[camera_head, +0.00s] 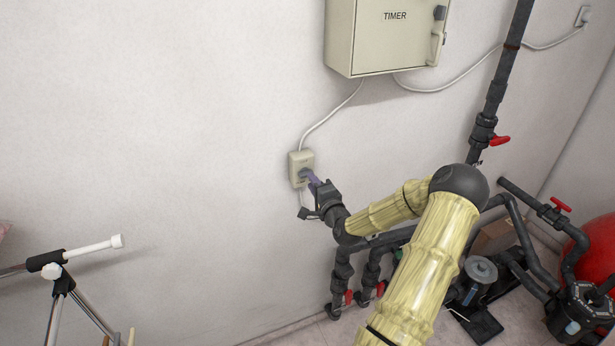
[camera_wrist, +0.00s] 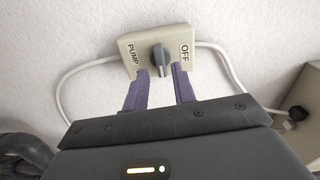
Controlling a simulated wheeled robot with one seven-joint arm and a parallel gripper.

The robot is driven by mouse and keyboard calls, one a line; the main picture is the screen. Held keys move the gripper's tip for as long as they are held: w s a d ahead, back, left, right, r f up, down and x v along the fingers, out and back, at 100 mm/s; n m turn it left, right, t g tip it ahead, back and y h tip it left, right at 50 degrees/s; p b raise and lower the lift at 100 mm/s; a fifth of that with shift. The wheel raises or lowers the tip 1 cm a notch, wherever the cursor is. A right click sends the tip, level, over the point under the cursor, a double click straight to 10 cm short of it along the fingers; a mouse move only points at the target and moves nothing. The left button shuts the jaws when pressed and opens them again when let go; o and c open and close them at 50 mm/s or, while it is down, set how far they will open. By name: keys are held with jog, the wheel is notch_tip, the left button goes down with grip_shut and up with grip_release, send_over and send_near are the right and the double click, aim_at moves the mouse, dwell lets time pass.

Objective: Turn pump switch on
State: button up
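The pump switch (camera_wrist: 128,66) is a beige box on the wall, with a grey rotary knob (camera_wrist: 161,60) in its middle. "PUMP" is printed at its left and "OFF" at its right in the wrist view. The knob's handle points down toward my gripper. In the head view the switch (camera_head: 295,162) sits below the timer box. My gripper (camera_wrist: 161,72) has its two purple fingers spread, with the knob's lower end between their tips; I see gaps and cannot tell any contact. In the head view my gripper (camera_head: 312,178) reaches the switch and partly covers the knob.
The timer box (camera_head: 372,45) hangs above, with a white cable (camera_head: 335,115) running down to the switch. Dark pipes with red valves (camera_head: 500,141) and a pump (camera_head: 480,272) stand at the right. A tripod (camera_head: 62,285) stands at the lower left. The wall left of the switch is clear.

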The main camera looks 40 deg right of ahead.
jog(key=shift+v, duration=1.7)
jog(key=v, duration=1.5)
jog(key=shift+s+d+r, duration=0.2)
jog(key=shift+d+r, duration=0.05)
jog(key=shift+d, duration=0.05)
jog(key=s+p, duration=0.1)
jog(key=p, duration=0.1)
jog(key=s+a+p, duration=0.1)
jog(key=p, duration=0.2)
jog(key=shift+f, duration=0.3)
